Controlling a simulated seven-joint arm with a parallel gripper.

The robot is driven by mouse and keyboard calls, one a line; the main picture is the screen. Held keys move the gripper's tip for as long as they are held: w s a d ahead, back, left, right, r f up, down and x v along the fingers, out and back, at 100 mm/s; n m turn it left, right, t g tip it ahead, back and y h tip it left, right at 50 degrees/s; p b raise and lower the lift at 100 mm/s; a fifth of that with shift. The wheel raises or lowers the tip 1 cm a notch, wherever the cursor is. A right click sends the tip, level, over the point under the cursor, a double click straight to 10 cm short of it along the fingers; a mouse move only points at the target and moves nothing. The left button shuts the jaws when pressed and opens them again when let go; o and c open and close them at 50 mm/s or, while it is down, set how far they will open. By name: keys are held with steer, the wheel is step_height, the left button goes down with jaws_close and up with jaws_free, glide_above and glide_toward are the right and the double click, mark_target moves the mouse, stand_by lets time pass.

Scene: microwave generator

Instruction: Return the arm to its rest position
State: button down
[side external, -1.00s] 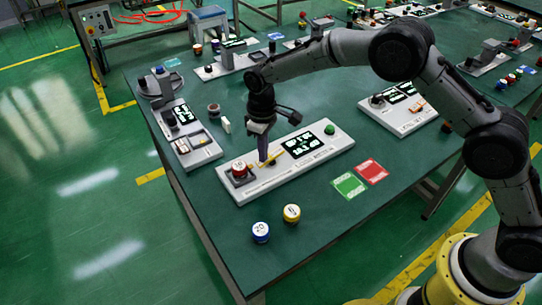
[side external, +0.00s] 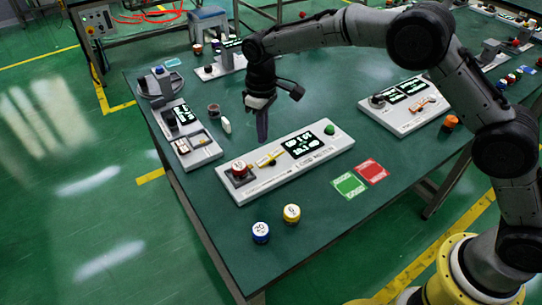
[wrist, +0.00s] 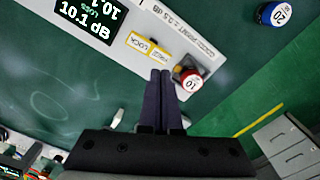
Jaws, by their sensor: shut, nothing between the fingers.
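My gripper (side external: 262,138) hangs from my raised arm above the table, just behind the white loss meter (side external: 325,155). Its fingers point down and are shut with nothing between them. In the wrist view the gripper (wrist: 161,73) shows its two dark fingers side by side. A red-sided knob marked 10 (side external: 239,167) sits on the left end of the meter, and it also shows right of the fingertips in the wrist view (wrist: 190,78). The meter's lit screen (wrist: 85,18) reads 10.1 dB.
Other instruments stand at left (side external: 195,150) and right (side external: 408,118). A small white piece (side external: 226,125) lies behind the meter.

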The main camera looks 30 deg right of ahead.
steer(key=shift+r, duration=0.1)
steer(key=s+d+r+m+t, duration=0.15)
steer(key=d+r, duration=0.35)
steer(key=r, duration=0.8)
steer(key=s+d+r+m+t, duration=0.1)
steer(key=s+d+r+t, duration=0.2)
steer(key=s+d+r, duration=0.6)
steer(key=s+d+r+m+t, duration=0.1)
steer(key=s+d+r+m, duration=0.15)
steer(key=s, duration=1.25)
steer(key=s+d+f+m, duration=0.1)
steer(key=s+f, duration=0.8)
steer(key=s, duration=0.1)
steer(key=shift+d+f, duration=0.4)
